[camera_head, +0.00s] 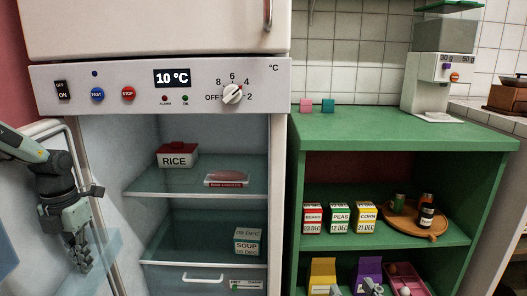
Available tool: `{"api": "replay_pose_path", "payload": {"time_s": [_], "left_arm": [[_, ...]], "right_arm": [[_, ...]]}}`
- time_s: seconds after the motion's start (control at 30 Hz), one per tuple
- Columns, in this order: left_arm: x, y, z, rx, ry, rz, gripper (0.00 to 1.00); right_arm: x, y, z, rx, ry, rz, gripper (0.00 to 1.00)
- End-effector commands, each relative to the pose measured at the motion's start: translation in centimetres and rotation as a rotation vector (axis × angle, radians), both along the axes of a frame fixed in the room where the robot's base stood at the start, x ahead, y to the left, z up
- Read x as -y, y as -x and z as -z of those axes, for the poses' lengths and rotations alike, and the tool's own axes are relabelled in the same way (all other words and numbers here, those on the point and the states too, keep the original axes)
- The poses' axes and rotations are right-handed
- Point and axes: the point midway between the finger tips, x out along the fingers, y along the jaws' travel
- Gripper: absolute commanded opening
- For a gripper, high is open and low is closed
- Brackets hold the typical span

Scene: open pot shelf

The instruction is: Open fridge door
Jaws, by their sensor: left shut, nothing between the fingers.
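The fridge (160,75) stands at the left, and its lower compartment is open to view. The fridge door (103,215) is swung out to the left, seen nearly edge on, with a clear door shelf low on it. My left gripper (82,262) is shut and empty, pointing down in front of the open door's inner side. I cannot tell whether it touches the door. Grey parts that look like my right gripper (372,287) show at the bottom edge, in front of the green shelf. Most of it is cut off.
Inside the fridge are a rice box (177,160), a raw chicken pack (227,179) and a soup carton (247,243) on glass shelves. The green shelf (400,120) at the right holds several food boxes and a wooden tray (398,222). A dispenser (436,80) stands on top.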

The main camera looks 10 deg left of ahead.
Motion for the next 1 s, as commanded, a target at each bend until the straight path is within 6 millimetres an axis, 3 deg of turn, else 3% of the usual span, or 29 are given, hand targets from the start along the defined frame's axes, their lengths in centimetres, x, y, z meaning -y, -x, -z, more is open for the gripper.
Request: {"api": "replay_pose_path", "payload": {"time_s": [0.67,1.0], "left_arm": [[1.7,-0.3,-0.1,0.002,0.006,0.006,0.0],[1.5,-0.3,-3.4,0.002,0.004,0.004,0.0]], "right_arm": [[0.0,0.0,1.0,0.0,0.0,0.0,0.4],[0.0,0.0,-0.7,0.0,0.0,0.0,0.4]]}}
